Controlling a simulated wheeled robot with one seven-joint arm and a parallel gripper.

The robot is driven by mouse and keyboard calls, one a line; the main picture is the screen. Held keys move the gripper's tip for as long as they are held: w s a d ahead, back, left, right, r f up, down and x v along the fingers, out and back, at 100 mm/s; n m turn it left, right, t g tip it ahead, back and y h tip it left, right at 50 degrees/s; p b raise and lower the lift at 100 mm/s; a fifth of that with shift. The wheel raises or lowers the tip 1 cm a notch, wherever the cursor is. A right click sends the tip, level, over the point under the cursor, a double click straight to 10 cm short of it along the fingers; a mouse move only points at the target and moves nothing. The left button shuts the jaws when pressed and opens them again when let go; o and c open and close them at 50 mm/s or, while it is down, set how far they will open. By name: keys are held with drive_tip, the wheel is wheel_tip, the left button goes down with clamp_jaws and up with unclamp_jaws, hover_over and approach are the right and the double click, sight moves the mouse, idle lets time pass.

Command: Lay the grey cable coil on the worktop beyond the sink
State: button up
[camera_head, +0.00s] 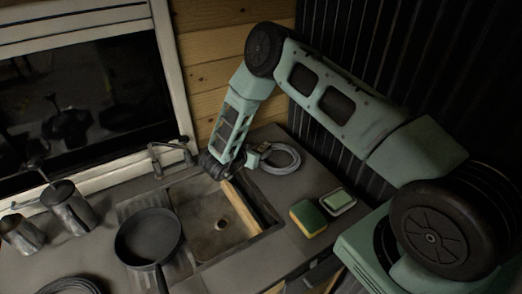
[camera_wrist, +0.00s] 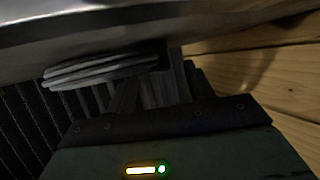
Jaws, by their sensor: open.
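The grey cable coil (camera_head: 297,158) lies flat on the worktop (camera_head: 300,186) at the back right, beside the sink (camera_head: 213,222) and close to the dark ribbed wall. My gripper (camera_head: 263,150) is low over the worktop at the coil's left side, with its jaws open. In the wrist view the coil (camera_wrist: 90,72) shows edge-on as stacked grey strands against the worktop surface. The dark fingers (camera_wrist: 155,88) reach to the coil's right end there. Whether they touch the coil I cannot tell.
A yellow-green sponge (camera_head: 308,218) and a small dish with a green bar (camera_head: 338,202) lie nearer on the worktop. A tap (camera_head: 170,152) stands behind the sink. A pan (camera_head: 147,238) and metal mugs (camera_head: 68,206) stand at left.

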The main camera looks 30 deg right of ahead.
drive_tip(key=b+v, duration=0.2)
drive_tip(key=v, duration=0.8)
drive_tip(key=shift+s+b, duration=0.1)
drive_tip(key=shift+b, duration=0.25)
